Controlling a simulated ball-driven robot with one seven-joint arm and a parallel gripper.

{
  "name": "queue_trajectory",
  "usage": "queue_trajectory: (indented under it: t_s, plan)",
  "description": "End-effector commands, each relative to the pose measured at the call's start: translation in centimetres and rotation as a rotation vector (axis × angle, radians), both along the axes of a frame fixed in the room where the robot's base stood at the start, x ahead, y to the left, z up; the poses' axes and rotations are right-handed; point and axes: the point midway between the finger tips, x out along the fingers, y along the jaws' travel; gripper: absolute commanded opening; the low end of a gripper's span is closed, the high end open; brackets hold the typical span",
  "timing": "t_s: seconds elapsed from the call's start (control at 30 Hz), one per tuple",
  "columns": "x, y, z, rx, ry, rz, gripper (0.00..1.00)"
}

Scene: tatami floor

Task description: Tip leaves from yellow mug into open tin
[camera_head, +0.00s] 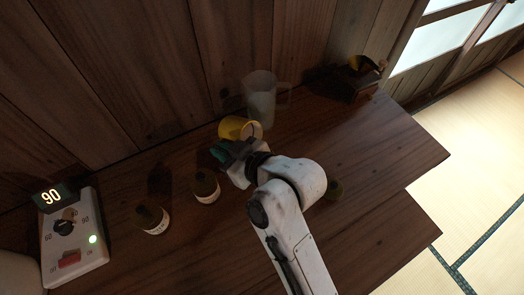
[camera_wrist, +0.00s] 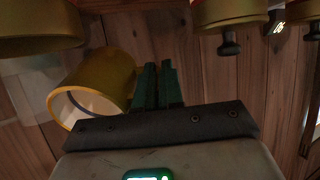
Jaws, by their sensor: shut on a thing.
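The yellow mug (camera_head: 231,127) is tilted well over, its pale mouth facing right in the head view. In the wrist view the mug (camera_wrist: 105,75) lies just left of the green fingers, mouth toward the lower left. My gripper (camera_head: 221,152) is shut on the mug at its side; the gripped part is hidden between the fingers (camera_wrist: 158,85). No leaves show. A gold-olive round thing (camera_wrist: 38,28) fills the wrist view's upper left.
Two labelled tins (camera_head: 151,218) (camera_head: 206,187) stand left of my gripper. A clear jug (camera_head: 260,98) stands close behind the mug. A dark box (camera_head: 355,80) is at the back right, a control unit (camera_head: 75,240) reading 90 at left. The right of the table (camera_head: 395,150) is clear.

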Motion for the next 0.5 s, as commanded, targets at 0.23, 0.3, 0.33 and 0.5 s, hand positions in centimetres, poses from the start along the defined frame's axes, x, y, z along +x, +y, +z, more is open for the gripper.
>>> queue_trajectory:
  t_s: [0.23, 0.3, 0.33, 0.5]
  plan:
    - [0.2, 0.2, 0.4, -0.085, 0.053, 0.0, 0.0]
    - [0.2, 0.3, 0.2, -0.122, 0.078, 0.0, 0.0]
    - [0.2, 0.3, 0.1, -0.141, 0.091, 0.001, 0.0]
    - [0.3, 0.4, -0.6, -0.262, 0.17, 0.001, 0.0]
